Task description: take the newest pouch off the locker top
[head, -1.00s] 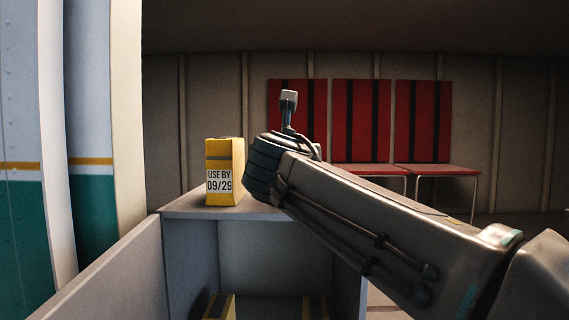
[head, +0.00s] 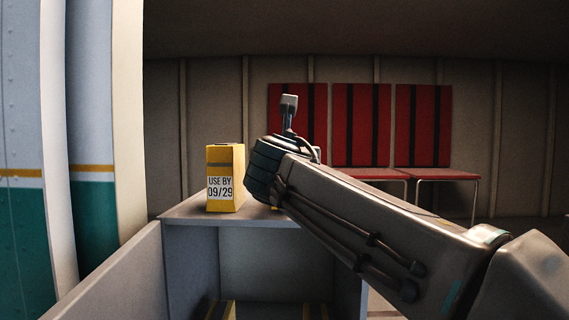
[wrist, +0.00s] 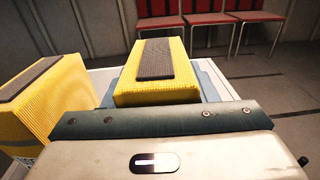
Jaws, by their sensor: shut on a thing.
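A yellow pouch (head: 225,175) with a dark top strip stands upright on the locker top (head: 185,212); its white label reads USE BY 09/29. In the wrist view a yellow pouch (wrist: 30,100) at the left edge has a label too cut off to read. My gripper (wrist: 158,88) is shut on another yellow pouch (wrist: 155,62) with a dark strip on top, right of that one. The held pouch's label is hidden. In the head view my arm covers the jaws; only a small yellow patch shows below the wrist. I cannot tell whether the held pouch touches the locker top.
More yellow pouches (head: 221,311) sit inside the open locker below. A pale panel (head: 115,278) stands at the locker's left front. Red seats (head: 437,174) with red backs line the far wall. A white and green body (head: 22,230) rises at the far left.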

